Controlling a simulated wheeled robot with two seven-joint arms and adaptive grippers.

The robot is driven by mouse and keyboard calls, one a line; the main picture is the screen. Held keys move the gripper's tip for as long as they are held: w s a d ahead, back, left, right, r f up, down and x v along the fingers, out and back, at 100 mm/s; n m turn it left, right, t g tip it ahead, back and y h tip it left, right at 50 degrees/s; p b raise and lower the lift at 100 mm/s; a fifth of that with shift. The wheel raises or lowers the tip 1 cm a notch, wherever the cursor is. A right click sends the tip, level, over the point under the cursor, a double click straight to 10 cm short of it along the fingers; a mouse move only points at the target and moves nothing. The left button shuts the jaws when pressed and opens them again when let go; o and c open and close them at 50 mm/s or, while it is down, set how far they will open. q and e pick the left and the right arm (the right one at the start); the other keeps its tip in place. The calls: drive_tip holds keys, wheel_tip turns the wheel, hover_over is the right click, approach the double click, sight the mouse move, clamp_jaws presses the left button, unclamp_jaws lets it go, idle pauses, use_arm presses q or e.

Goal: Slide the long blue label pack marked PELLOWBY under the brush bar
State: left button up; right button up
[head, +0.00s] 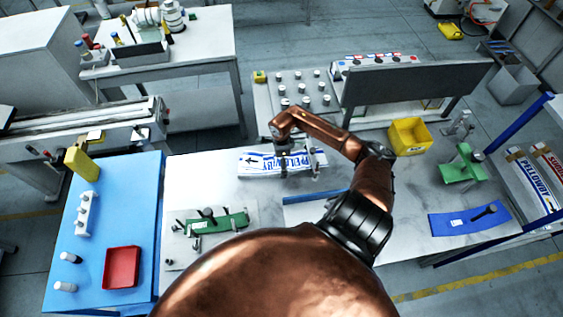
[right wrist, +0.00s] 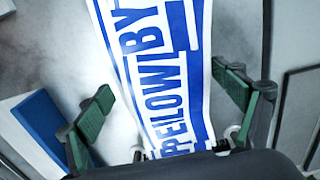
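The white and blue label pack marked PELLOWBY (head: 256,163) lies flat on the grey worktable in the head view. In the right wrist view the pack (right wrist: 165,75) runs from the top down between my fingers, its lettering facing up. My right gripper (head: 286,166) is over the pack's right part. Its green fingers (right wrist: 165,105) are apart, one on each side of the pack, with visible gaps. The pack's near end is hidden by the gripper body. A long dark panel (head: 415,82) stands behind; I cannot tell whether it is the brush bar. My left gripper is not in view.
A blue-edged flat item (head: 312,196) lies nearer, partly behind my arm. A yellow bin (head: 409,136), a green clamp (head: 465,164) and a blue mat (head: 469,220) are to the right. A green fixture (head: 218,222) is front left. Another PELLOWBY pack (head: 532,180) stands far right.

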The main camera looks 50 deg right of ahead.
drive_tip(key=c, duration=1.7)
drive_tip(key=shift+s+d, duration=0.2)
drive_tip(key=shift+d, duration=0.05)
drive_tip(key=shift+c, duration=0.6)
drive_tip(key=o, duration=2)
wheel_tip(320, 180, up, 12)
drive_tip(key=shift+r, duration=0.1)
